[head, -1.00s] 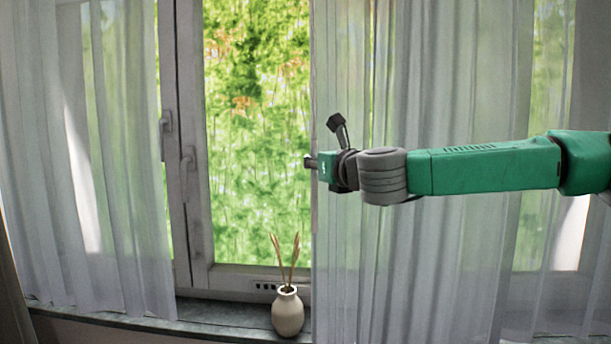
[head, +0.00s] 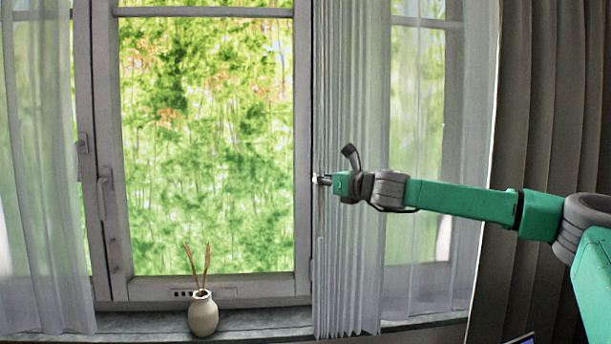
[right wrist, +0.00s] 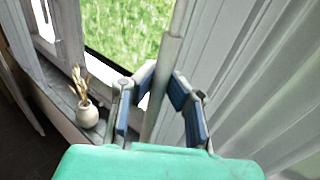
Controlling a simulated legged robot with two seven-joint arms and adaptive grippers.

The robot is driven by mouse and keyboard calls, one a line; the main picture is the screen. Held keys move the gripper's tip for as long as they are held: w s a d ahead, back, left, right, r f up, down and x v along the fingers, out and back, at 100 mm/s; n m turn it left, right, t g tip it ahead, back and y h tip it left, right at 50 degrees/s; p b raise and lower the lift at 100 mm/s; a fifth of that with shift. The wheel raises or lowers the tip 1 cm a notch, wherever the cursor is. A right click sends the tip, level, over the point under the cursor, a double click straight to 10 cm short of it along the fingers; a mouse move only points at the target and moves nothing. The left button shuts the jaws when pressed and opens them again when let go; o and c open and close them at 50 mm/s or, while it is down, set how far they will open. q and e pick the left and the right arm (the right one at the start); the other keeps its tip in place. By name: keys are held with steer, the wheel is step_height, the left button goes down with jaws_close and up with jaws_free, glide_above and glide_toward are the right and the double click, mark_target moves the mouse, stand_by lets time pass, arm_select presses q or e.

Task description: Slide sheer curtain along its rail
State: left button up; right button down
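The right sheer curtain (head: 352,260) hangs in tight pleats over the right part of the window in the head view. A pale upright rod (right wrist: 171,50) runs along its leading edge. My right gripper (head: 322,180) is at that edge, about mid-height. In the right wrist view the blue-padded fingers of my right gripper (right wrist: 162,88) are closed around the rod, one on each side. The curtain's folds (right wrist: 235,80) are right of the fingers there. The rail is above the picture and hidden. My left gripper is out of view.
A cream vase with dried stems (head: 203,314) stands on the sill (head: 260,322), left of the curtain and apart from it. Another sheer curtain (head: 40,180) hangs at the left. A dark drape (head: 540,120) hangs at the far right. Window handles (head: 104,190) show at left.

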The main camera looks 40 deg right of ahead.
steer(key=shift+s+d+f, duration=0.15)
steer(key=shift+d+f, duration=0.1)
steer(key=shift+d, duration=0.05)
steer(key=c, duration=1.6)
jaws_free()
steer(key=shift+o, duration=0.2)
steer(key=shift+d, duration=0.15)
steer(key=s, duration=1.1)
steer(key=shift+s, duration=0.35)
steer(key=shift+f, duration=0.1)
